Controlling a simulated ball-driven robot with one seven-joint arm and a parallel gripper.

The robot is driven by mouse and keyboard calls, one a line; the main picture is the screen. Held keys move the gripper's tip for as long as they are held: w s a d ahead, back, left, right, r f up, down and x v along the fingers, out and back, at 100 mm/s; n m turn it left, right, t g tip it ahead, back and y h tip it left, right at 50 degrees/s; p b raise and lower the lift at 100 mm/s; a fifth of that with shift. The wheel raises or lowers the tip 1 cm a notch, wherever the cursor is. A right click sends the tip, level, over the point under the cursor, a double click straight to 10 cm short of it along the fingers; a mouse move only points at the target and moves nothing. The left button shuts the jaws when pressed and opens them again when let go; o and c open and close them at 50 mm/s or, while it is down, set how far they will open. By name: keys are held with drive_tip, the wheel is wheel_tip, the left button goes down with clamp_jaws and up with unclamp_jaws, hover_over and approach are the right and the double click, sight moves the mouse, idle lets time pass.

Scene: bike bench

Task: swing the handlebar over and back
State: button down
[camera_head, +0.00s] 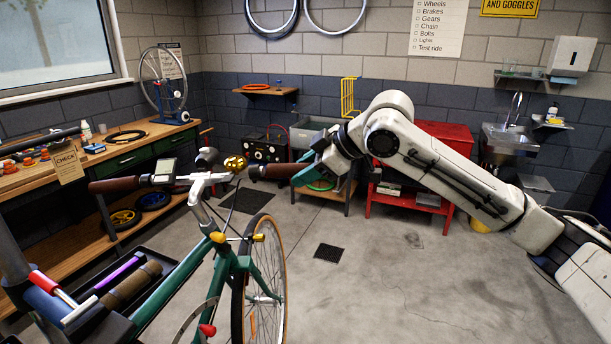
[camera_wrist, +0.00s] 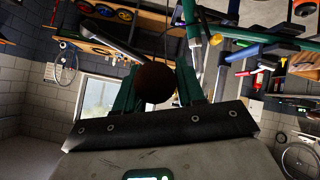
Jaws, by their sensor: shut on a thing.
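The handlebar (camera_head: 197,184) is on a green bike (camera_head: 197,255) at the left of the head view. It has a brown left grip (camera_head: 112,185), a small display, a brass bell (camera_head: 235,163) and a brown right grip (camera_head: 274,171). My gripper (camera_head: 303,172) is at the outer end of the right grip, with its green fingers around it. In the wrist view, the round dark end of the grip (camera_wrist: 153,83) sits between my green fingers. The fingers partly hide the grip's end in the head view. The front wheel (camera_head: 265,280) stands below the handlebar.
A wooden workbench (camera_head: 100,170) with tools runs along the left wall. A tool tray (camera_head: 125,285) is at the lower left, by the bike frame. A red cart (camera_head: 440,140) and a sink (camera_head: 508,140) stand at the back. The floor (camera_head: 400,290) right of the wheel is clear.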

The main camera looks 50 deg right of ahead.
drive_tip(key=s+a+f+m+t+h+b, duration=0.1)
drive_tip(key=s+a+f+m+h+b, duration=0.2)
drive_tip(key=s+a+m+b, duration=0.1)
drive_tip(key=shift+s+a+t+b, duration=0.3)
drive_tip(key=shift+s+a+b, duration=0.65)
drive_tip(key=shift+a, duration=0.2)
drive_tip(key=c, duration=0.8)
unclamp_jaws()
drive_tip(key=shift+w+r, duration=0.1)
drive_tip(key=shift+d, duration=0.1)
drive_tip(key=v, duration=1)
drive_tip(key=shift+s+r, duration=0.2)
drive_tip(key=shift+s, duration=0.15)
